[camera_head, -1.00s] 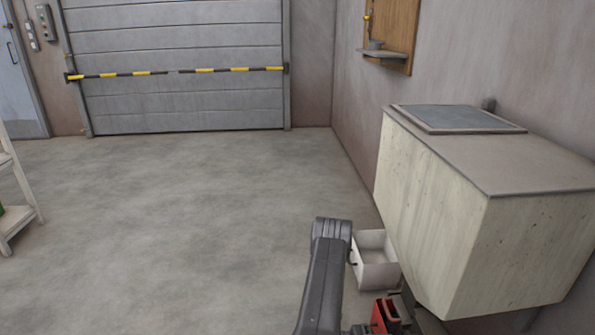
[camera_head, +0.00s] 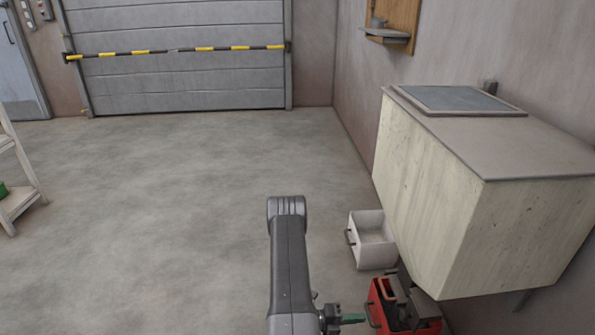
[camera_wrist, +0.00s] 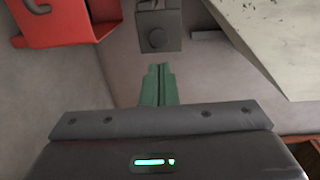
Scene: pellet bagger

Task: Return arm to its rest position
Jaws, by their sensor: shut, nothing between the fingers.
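My dark grey arm rises at the bottom middle of the head view. My gripper (camera_head: 353,318) has green fingers and is at the bottom edge, just left of a red container (camera_head: 375,316). In the wrist view my gripper (camera_wrist: 158,70) shows its green fingers together, with nothing between them. A grey block with a round knob (camera_wrist: 157,40) appears beyond the fingertips. The red container also shows at upper left in the wrist view (camera_wrist: 65,32).
A pale hopper (camera_head: 420,190) with a grey lid fills the right side. A white open bin (camera_head: 375,257) is beside it. A white shelf stand (camera_head: 22,195) is at far left. The floor left of my arm is clear, up to the shutter door (camera_head: 180,80).

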